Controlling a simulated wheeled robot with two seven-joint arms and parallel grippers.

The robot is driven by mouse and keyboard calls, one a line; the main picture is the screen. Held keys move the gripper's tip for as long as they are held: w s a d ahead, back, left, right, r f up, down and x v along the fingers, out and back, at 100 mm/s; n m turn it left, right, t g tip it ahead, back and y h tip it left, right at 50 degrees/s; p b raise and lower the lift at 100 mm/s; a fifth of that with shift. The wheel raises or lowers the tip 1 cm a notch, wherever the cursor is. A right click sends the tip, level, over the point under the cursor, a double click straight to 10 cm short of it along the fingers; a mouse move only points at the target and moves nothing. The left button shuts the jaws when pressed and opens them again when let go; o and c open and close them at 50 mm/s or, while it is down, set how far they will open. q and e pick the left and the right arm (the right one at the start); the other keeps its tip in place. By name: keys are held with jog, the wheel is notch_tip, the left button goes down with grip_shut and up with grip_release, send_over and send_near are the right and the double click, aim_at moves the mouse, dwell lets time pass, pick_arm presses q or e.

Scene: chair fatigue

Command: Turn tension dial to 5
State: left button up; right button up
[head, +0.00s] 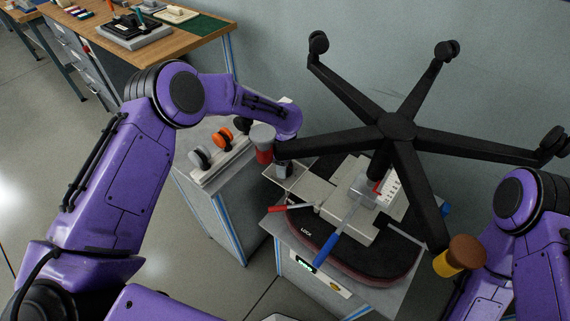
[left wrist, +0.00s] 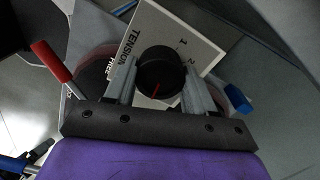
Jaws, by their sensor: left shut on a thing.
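The black tension dial (left wrist: 161,72) sits between my left gripper's two fingers (left wrist: 160,88) in the left wrist view, and the gripper is shut on it. A red pointer line on the dial points down and slightly left in that view. The pale plate (left wrist: 190,30) around it reads TENSION and FREE, with 1 and 2 visible; other numbers are hidden.
Red (head: 290,208) and blue (head: 328,250) levers stick out at the front. A grey cabinet holding knobs (head: 198,160) stands at left.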

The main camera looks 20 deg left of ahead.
pick_arm(q)
jog(key=o, duration=1)
jog(key=shift+a, duration=0.15)
jog(key=shift+o, duration=0.2)
jog(key=shift+r, duration=0.3)
notch_tip(320, 180, up, 10)
jog(key=b, duration=0.1)
jog(key=shift+f, duration=0.1)
